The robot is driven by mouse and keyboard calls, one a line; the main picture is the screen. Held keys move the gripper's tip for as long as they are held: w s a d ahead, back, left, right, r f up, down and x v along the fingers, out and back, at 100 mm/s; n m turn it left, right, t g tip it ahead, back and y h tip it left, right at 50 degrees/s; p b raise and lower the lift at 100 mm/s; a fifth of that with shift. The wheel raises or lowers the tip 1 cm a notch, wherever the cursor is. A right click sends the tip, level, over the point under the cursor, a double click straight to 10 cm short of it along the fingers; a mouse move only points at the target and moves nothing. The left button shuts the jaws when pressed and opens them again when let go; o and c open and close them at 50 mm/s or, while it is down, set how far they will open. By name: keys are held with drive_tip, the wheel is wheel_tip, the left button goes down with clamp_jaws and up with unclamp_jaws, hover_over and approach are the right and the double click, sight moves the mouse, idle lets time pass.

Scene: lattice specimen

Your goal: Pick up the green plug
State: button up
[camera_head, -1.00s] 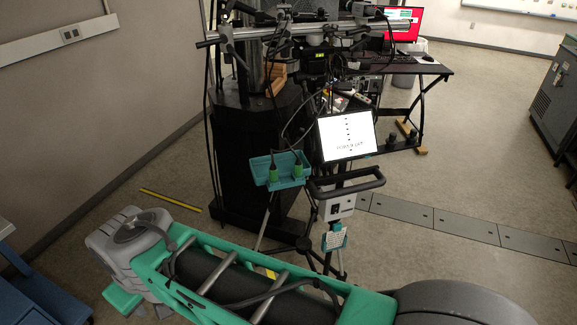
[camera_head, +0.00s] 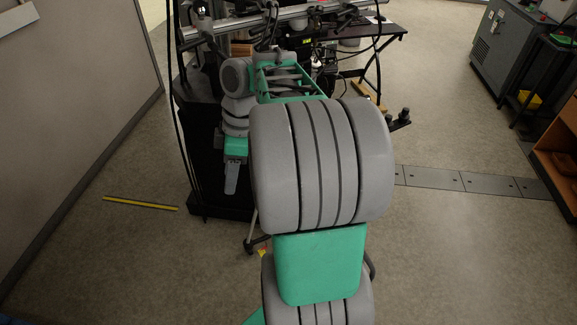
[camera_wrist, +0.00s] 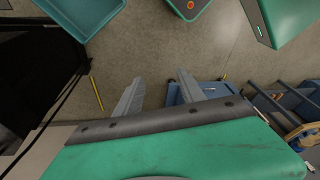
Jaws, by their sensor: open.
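No green plug shows in either view now; my arm covers the part of the head view where the tray with plugs stood. My gripper (camera_head: 231,180) points down in front of the black cabinet in the head view, with its grey fingers partly overlapping. In the wrist view my gripper (camera_wrist: 161,76) has two grey fingers spread apart with only floor between them, so it is open and empty. A teal tray-like thing (camera_wrist: 85,12) is at the top left of the wrist view, away from the fingertips; no plug can be made out on it.
The black cabinet (camera_head: 180,150) stands beside my gripper. A dark desk (camera_head: 365,38) is behind. A yellow strip (camera_head: 140,203) lies on the floor at left. A blue cart (camera_wrist: 212,90) shows beyond the fingers.

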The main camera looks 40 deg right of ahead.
drive_tip(key=s+d+r+n+y+p, duration=0.1)
drive_tip(key=s+d+n, duration=0.25)
drive_tip(key=d, duration=0.45)
drive_tip(key=s+d+n+p, duration=0.1)
drive_tip(key=s+d+n, duration=0.25)
drive_tip(key=d, duration=0.45)
drive_tip(key=shift+g, duration=0.3)
drive_tip(key=b+x, duration=0.2)
drive_tip(key=x, duration=0.1)
drive_tip(key=a+b+x, duration=0.1)
drive_tip(key=b+x, duration=0.1)
drive_tip(key=x, duration=0.1)
drive_tip(key=shift+f+b, duration=0.2)
drive_tip(key=shift+b, duration=0.15)
drive_tip(key=shift+a+f, duration=0.2)
drive_tip(key=shift+c, duration=0.6)
clamp_jaws()
